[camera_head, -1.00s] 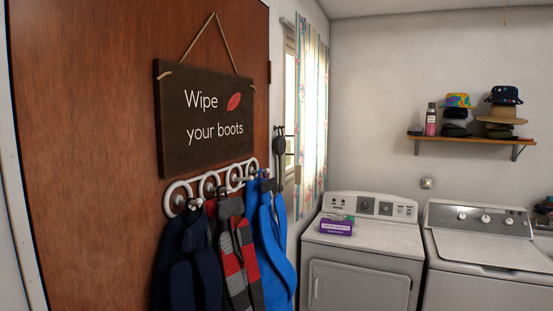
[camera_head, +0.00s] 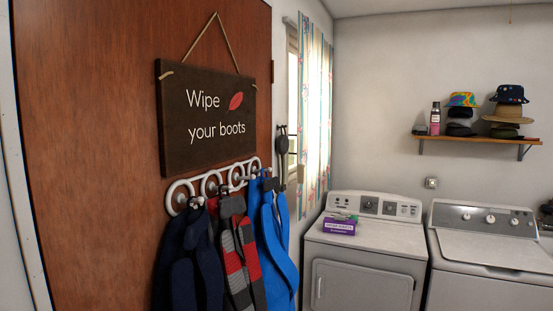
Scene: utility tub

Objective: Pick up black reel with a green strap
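I cannot make out a black reel with a green strap for certain. A small dark item with a greenish edge (camera_head: 503,132) lies under the straw hat at the right of the wall shelf, too small to identify. A thin greenish item (camera_head: 343,217) lies on top of the purple box (camera_head: 340,227) on the left machine; its shape is unclear. Neither of my grippers is in view.
A shelf (camera_head: 475,140) holds hats and a pink can (camera_head: 435,120). Below stand two white machines, left (camera_head: 365,250) and right (camera_head: 490,255). Jackets (camera_head: 235,250) hang from a white rack (camera_head: 210,186) on the brown door (camera_head: 90,150). Dark items (camera_head: 546,208) are cut off at right.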

